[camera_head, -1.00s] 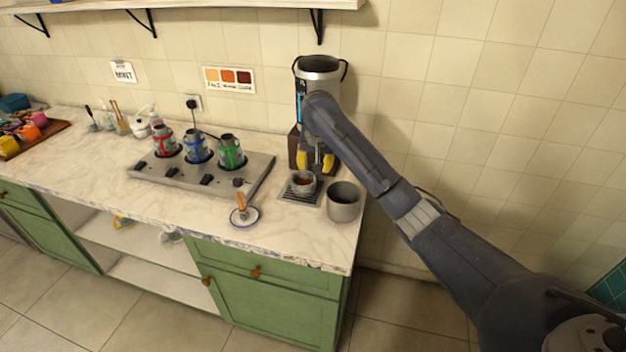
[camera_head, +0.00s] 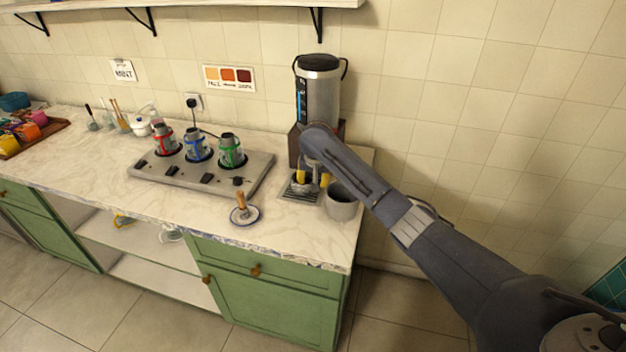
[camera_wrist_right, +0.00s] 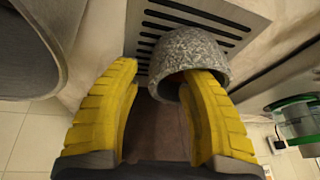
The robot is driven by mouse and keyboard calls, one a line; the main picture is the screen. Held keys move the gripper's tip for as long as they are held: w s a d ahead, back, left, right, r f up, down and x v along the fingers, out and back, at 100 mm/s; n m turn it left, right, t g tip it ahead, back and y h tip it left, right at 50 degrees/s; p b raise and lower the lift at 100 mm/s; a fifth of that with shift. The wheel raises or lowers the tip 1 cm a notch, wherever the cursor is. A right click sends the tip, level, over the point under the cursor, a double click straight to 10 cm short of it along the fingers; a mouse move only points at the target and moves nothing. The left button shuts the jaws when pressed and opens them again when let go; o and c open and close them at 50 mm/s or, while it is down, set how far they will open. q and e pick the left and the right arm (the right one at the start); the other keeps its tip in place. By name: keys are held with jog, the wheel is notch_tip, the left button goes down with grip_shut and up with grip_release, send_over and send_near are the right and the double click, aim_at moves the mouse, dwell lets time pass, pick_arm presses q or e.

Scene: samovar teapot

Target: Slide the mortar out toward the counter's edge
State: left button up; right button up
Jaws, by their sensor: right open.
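The mortar is a small speckled grey stone bowl (camera_wrist_right: 188,52) on the slotted metal drip tray (camera_wrist_right: 225,12) in the right wrist view. In the head view the mortar (camera_head: 301,189) is mostly hidden by my gripper, on the drip tray (camera_head: 287,197) below the urn. My right gripper (camera_wrist_right: 164,72) is open with yellow ribbed fingers. One fingertip overlaps the bowl's mouth and seems to be inside it; the other is outside, beside the wall. I cannot tell whether either touches. The right gripper (camera_head: 313,178) also shows in the head view. My left gripper is not in view.
A grey pot (camera_head: 342,207) stands just right of the tray, close to my right arm. The metal urn (camera_head: 319,95) stands behind. A small saucer (camera_head: 252,219) with a wooden-handled tool sits left. The counter's front (camera_head: 285,240) is clear.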

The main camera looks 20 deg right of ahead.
dwell(0.3)
grip_shut()
dwell(0.4)
